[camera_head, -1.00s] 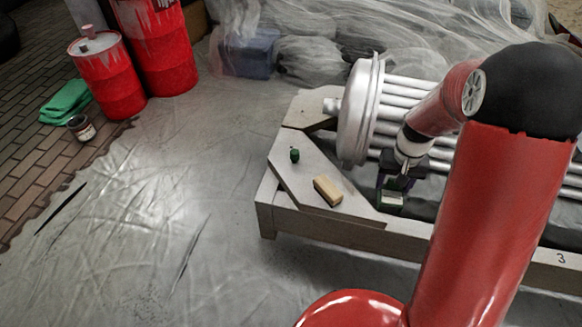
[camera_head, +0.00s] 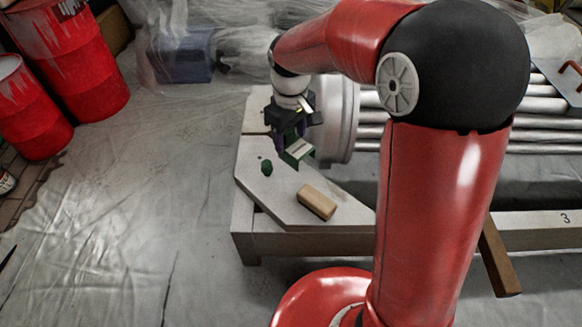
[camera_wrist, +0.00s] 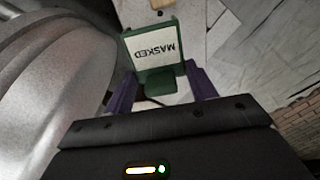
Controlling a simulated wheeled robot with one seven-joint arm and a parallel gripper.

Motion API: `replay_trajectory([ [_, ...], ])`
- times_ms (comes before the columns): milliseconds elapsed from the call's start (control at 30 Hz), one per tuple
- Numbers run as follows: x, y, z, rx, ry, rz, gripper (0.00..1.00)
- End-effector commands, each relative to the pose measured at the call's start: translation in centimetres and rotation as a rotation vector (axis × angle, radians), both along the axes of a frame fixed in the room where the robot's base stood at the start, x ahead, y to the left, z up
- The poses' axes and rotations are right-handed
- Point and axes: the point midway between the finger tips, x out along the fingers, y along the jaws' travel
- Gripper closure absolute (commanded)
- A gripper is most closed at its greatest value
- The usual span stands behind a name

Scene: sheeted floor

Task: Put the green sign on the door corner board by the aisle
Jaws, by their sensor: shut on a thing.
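My gripper (camera_head: 290,138) is shut on a green sign (camera_head: 298,152) with a white face. In the wrist view the sign (camera_wrist: 152,48) reads "MASKED" and sits between the purple fingers (camera_wrist: 160,88). The sign is over the pale corner board (camera_head: 262,202) of the wooden frame. I cannot tell whether it touches the board.
A large metal cylinder end (camera_head: 338,120) with pipes stands right beside my gripper. Red drums (camera_head: 75,60) stand at the upper left. A sheet-covered blue box (camera_head: 182,55) is behind. The sheeted floor (camera_head: 150,230) left of the frame is mostly clear.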

Motion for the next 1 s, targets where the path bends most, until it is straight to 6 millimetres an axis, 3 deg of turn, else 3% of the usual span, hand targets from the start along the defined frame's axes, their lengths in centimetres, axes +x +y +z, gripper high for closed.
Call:
replay_trajectory([
  [33,-0.1,0.0,-1.8,-0.002,0.005,0.000,0.69],
  [100,-0.1,0.0,-3.5,-0.001,0.004,0.000,0.69],
  [233,0.0,0.0,-5.8,-0.001,0.002,-0.001,0.69],
  [467,0.0,0.0,-7.4,0.000,0.000,-0.002,0.69],
  [700,0.0,0.0,-10.8,-0.001,0.003,-0.002,0.69],
  [1000,0.0,0.0,-11.1,0.001,-0.001,-0.002,0.69],
])
